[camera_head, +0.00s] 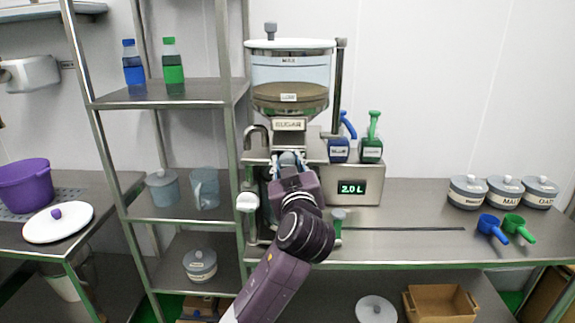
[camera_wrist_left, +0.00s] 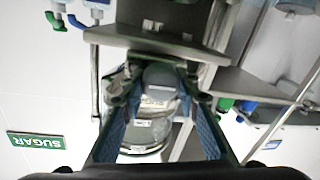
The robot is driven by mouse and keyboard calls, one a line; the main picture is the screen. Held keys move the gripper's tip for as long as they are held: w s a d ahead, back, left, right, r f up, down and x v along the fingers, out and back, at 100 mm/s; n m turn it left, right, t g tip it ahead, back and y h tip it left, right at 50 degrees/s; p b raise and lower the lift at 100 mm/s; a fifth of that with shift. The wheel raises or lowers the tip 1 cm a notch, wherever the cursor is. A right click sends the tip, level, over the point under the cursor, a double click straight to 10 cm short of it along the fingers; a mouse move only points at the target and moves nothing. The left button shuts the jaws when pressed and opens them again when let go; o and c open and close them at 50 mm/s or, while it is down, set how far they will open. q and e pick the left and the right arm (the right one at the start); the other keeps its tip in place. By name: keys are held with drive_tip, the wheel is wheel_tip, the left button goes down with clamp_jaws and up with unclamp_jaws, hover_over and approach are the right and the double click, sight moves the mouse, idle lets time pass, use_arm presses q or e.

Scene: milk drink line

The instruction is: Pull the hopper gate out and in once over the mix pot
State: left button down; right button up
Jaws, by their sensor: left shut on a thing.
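The sugar hopper (camera_head: 290,72) is a clear vessel, part filled with brown contents, above a "SUGAR" label on the dispenser at the centre. My left gripper (camera_head: 288,160) is just below that label, with my arm coming up from below. The rest of the gate is hidden in the head view. I cannot make out the mix pot; my arm covers the area below. My right gripper is not in view.
A display box reading 2.0 L (camera_head: 353,189) stands right of my gripper, with blue (camera_head: 339,150) and green (camera_head: 371,150) scoop holders on it. A shelf rack (camera_head: 170,93) stands left. Labelled jars (camera_head: 467,192) and scoops stand at the right. The counter's middle is mostly clear.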

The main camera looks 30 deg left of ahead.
use_arm(q)
drive_tip(key=c, duration=1.7)
unclamp_jaws()
drive_tip(key=shift+a+r, duration=0.1)
drive_tip(key=shift+r, duration=0.05)
drive_tip(key=shift+c, duration=0.2)
drive_tip(key=o, duration=0.3)
drive_tip(key=shift+w, duration=0.2)
drive_tip(key=v, duration=1.2)
drive_tip(key=shift+a, duration=0.1)
